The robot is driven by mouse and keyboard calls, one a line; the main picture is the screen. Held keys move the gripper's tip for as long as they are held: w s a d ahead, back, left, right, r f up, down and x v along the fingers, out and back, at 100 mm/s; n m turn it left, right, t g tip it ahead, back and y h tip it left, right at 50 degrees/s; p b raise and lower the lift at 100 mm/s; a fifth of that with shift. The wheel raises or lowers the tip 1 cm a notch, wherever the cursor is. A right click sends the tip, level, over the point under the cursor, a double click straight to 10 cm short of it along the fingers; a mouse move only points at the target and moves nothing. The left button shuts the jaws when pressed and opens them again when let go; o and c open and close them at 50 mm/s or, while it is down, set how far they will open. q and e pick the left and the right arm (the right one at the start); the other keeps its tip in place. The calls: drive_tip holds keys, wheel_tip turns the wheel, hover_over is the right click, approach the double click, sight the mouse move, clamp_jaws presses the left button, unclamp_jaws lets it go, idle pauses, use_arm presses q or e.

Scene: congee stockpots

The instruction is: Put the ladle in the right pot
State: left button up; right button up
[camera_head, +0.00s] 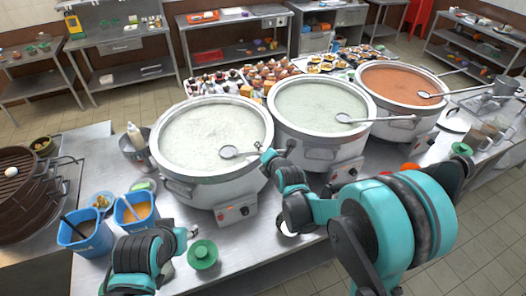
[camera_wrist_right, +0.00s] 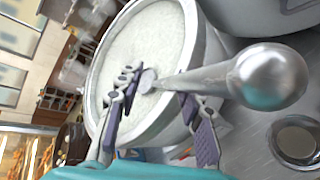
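Three large steel pots stand in a row: the left pot (camera_head: 170,178) holds white congee, the middle pot (camera_head: 300,135) pale congee, and the right pot (camera_head: 405,108) orange congee. A ladle (camera_head: 228,152) rests at the left pot, its handle pointing right. Two more ladles lie at the middle pot (camera_head: 350,118) and right pot (camera_head: 430,95). My right gripper (camera_head: 268,156) is at the left pot's right rim; in the wrist view (camera_wrist_right: 160,85) its fingers are spread around the ladle (camera_wrist_right: 210,77), whose handle end looms near the camera. My left gripper (camera_head: 188,234) is low at the front; its finger opening is unclear.
A green-lidded item (camera_head: 202,254) stands by my left gripper. Several jars and bowls crowd behind the pots. A steel pitcher (camera_head: 506,86) and mugs stand at the right.

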drive_tip(key=v, duration=1.2)
idle(0.4)
